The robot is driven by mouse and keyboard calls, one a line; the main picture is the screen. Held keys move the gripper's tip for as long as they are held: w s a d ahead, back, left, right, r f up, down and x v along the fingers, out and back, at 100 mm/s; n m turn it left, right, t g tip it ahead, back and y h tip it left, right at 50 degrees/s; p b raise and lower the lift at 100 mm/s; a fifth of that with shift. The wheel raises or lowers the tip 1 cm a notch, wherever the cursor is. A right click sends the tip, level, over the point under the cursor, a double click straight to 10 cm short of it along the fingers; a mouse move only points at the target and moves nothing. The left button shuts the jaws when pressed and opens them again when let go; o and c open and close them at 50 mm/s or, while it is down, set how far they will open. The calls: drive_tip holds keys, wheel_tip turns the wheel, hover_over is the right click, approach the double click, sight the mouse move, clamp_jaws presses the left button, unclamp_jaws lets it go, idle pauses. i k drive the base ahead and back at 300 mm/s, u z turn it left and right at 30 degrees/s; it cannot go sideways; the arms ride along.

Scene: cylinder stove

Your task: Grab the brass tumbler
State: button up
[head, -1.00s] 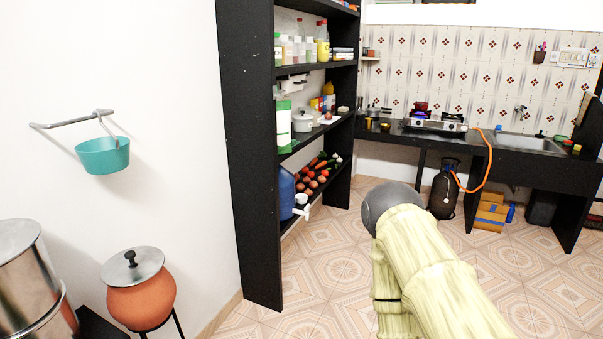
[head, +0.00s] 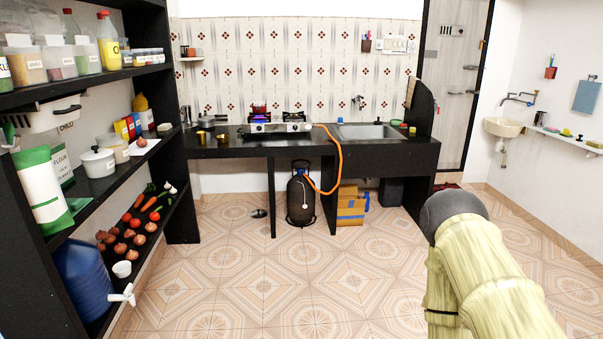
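Small brass-coloured vessels stand on the left end of the black counter (head: 255,150) in the head view. One brass-coloured vessel (head: 222,138) is near the counter's front edge, and another brass-coloured vessel (head: 201,137) is just left of it. They are too small to tell which is the brass tumbler. My arm shows at the lower right, well short of the counter. My gripper is not in view.
A lit stove (head: 280,122) and a sink (head: 370,131) are on the counter. A gas cylinder (head: 300,195) with an orange hose and cardboard boxes (head: 350,207) are underneath. A loaded black shelf (head: 110,185) stands at left. The tiled floor (head: 260,280) ahead is clear.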

sight(202, 138)
drive_tip(key=z, duration=0.3)
drive_tip(key=i, duration=3.35)
drive_tip(key=u, duration=0.5)
drive_tip(key=i, duration=1.4)
drive_tip(key=u, duration=1.65)
drive_tip(key=i, duration=1)
drive_tip(key=u, duration=0.7)
